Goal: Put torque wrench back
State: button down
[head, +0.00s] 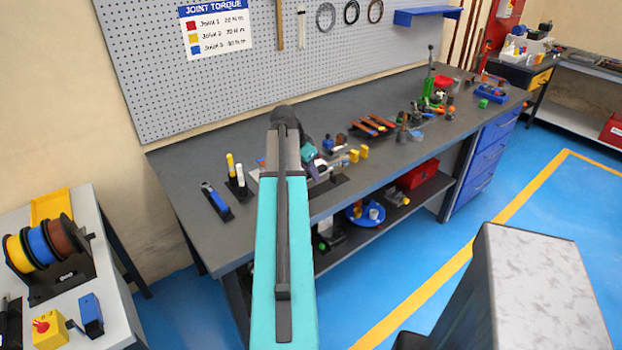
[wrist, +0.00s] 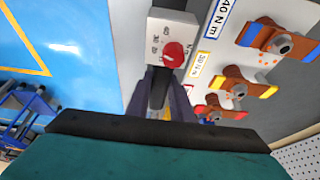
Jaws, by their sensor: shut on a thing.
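My gripper (wrist: 160,104) shows in the wrist view with its two grey-purple fingers shut on a dark bar, taken to be the torque wrench (wrist: 159,88). At the bar's far end is a light grey block (wrist: 158,30) with a red dial and a scale marked in N m; I cannot tell whether the two are joined. In the head view my arm hides most of the gripper and the held wrench, which are over the bench's front part. A dark holder with a blue-and-black item (head: 216,201) lies on the bench left of my arm.
Copper-brown joints (wrist: 272,40) with blue, yellow and red ends lie beside the fingers. The workbench (head: 190,165) has clear surface at its back left. White and yellow markers (head: 235,172) stand in a block near my arm. A side table (head: 95,300) holds cable spools.

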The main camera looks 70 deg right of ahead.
jog(key=shift+f+p, duration=0.35)
jog(key=shift+f, duration=0.85)
jog(key=shift+f+b, duration=0.35)
jog(key=shift+f, duration=0.3)
jog(key=c, duration=1.6)
grip_release()
jog(key=shift+o, duration=0.2)
jog(key=shift+r, duration=0.1)
jog(key=shift+r+p, duration=0.35)
jog(key=shift+r, duration=0.1)
jog(key=shift+b+v, duration=1.05)
jog(key=shift+v, duration=5)
jog(key=shift+s, duration=0.1)
